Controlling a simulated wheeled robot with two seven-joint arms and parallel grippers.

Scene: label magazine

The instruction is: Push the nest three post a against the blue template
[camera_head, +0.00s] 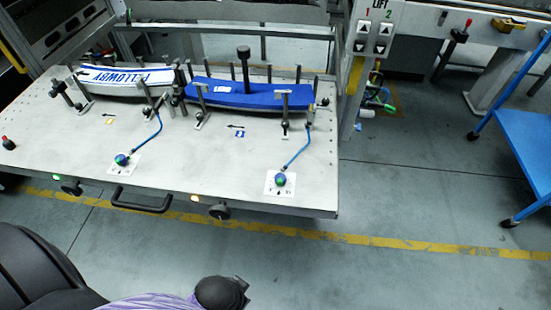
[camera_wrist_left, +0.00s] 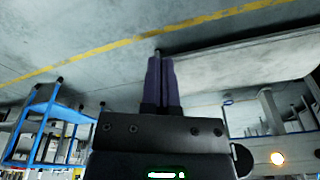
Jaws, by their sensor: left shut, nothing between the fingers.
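The blue template (camera_head: 235,97) is a curved blue bar lying on the right half of the metal table, with a dark upright handle (camera_head: 244,65) on it. Metal posts stand around it. Two front posts are a left one (camera_head: 201,100) and a right one (camera_head: 285,108), both on brackets. Thin posts stand along its back edge. I cannot tell which post is nest three post a, nor whether the front posts touch the template. My left gripper (camera_wrist_left: 160,62) shows in the left wrist view, its purple fingers shut and empty over the floor beside the table's edge. My right gripper is not seen.
A white template (camera_head: 125,80) with blue lettering lies left of the blue one. Blue hoses run to two knobs on the table (camera_head: 160,182). A front handle (camera_head: 140,203) sticks out. A blue cart (camera_head: 525,150) stands right; the floor between is clear.

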